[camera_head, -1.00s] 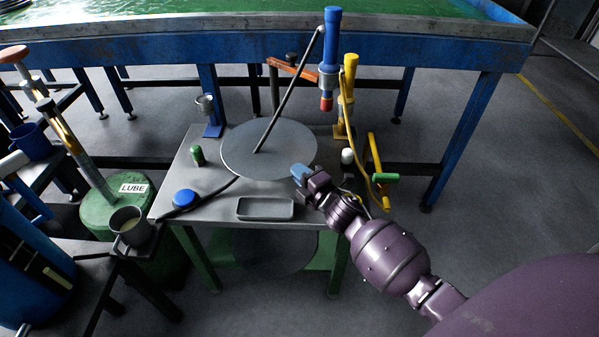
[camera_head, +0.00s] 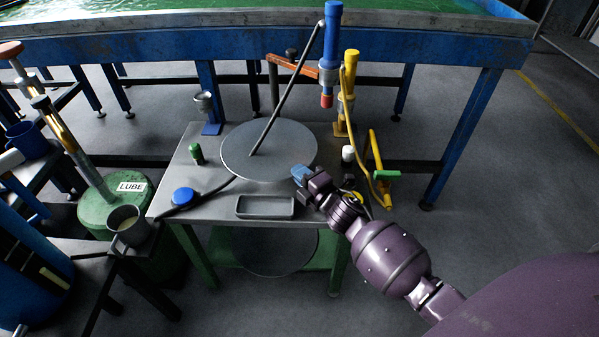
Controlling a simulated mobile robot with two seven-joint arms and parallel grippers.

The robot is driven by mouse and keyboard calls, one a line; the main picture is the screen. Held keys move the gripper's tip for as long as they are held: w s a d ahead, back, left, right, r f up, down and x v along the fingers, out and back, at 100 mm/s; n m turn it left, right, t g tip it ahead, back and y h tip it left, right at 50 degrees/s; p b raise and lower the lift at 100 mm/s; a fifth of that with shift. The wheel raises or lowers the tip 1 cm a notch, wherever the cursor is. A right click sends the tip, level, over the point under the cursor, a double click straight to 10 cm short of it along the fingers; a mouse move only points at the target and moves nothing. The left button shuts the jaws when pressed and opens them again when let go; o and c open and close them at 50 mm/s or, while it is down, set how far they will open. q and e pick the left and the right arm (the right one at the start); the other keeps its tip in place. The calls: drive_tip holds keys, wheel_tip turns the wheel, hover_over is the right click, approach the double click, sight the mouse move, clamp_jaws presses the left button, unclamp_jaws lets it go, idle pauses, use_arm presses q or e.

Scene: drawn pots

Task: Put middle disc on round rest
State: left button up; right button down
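A large flat grey disc (camera_head: 285,148) lies at the back of the small metal table (camera_head: 222,212). A second large round plate (camera_head: 272,258) is on the green shelf below. I cannot tell for sure which of these is the middle disc or the round rest. My purple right gripper (camera_head: 300,176) is at the near right edge of the grey disc. Its tip is blue-grey, and I cannot tell whether it touches the disc or holds anything. My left gripper is not in view.
A dark rod (camera_head: 285,92) slants over the grey disc. A shallow tray (camera_head: 265,208), a green bottle (camera_head: 197,154) and a white-topped one (camera_head: 348,154) stand around it. A blue cylinder (camera_head: 330,55) hangs behind. A green LUBE drum (camera_head: 112,208) stands left.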

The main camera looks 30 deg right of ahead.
drive_tip(key=c, duration=1.2)
unclamp_jaws()
drive_tip(key=shift+c, duration=0.2)
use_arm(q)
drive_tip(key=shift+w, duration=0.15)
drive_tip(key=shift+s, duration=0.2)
use_arm(e)
drive_tip(key=s, duration=0.3)
drive_tip(key=shift+s+d+r+p, duration=0.1)
drive_tip(key=shift+d+r+p, duration=0.05)
drive_tip(key=shift+p, duration=0.2)
drive_tip(key=s, duration=0.4)
drive_tip(key=s+p, duration=0.1)
drive_tip(key=s, duration=0.1)
drive_tip(key=shift+s+d, duration=0.15)
drive_tip(key=shift+d, duration=0.2)
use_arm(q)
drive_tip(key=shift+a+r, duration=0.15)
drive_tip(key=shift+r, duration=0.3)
use_arm(e)
drive_tip(key=shift+s, duration=0.65)
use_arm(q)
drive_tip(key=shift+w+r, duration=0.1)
